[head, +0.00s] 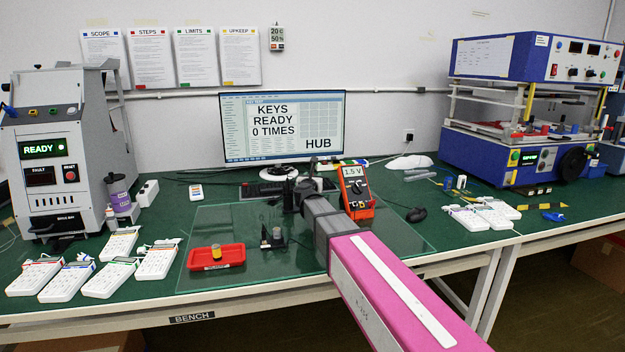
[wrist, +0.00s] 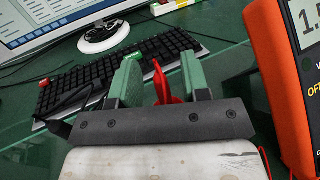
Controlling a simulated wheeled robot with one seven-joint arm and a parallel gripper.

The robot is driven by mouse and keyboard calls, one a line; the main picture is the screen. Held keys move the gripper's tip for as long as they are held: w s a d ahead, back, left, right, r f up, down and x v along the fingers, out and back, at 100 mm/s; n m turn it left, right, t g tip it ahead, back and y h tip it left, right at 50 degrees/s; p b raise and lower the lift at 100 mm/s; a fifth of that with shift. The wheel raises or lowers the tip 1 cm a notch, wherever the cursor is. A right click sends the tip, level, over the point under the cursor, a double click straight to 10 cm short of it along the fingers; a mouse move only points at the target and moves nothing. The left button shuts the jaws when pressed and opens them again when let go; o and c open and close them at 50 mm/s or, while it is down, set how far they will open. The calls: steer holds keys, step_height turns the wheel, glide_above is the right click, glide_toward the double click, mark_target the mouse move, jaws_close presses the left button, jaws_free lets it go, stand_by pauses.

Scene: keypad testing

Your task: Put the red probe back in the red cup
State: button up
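My gripper (wrist: 160,78) shows two green fingers standing apart in the wrist view. A red piece, which looks like the red probe (wrist: 159,82), is between them. A dark gap shows beside its upper part, and its lower part widens toward the right finger. The dark palm bar hides its lower end, so I cannot tell whether the fingers press on it. In the head view my gripper (head: 297,192) is over the bench left of the orange meter (head: 357,192). A small black stand (head: 272,238) is on the glass mat. I cannot clearly make out the red cup.
A keyboard (wrist: 120,68) and monitor (head: 283,125) are behind my gripper. The orange meter (wrist: 285,70) is close on its right in the wrist view. A red tray (head: 217,262) holding a yellow piece lies at the mat's left. White keypads lie on both sides.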

steer(key=shift+s, duration=0.15)
steer(key=s+a, duration=0.1)
steer(key=s, duration=0.9)
steer(key=shift+s, duration=0.25)
steer(key=shift+a, duration=0.1)
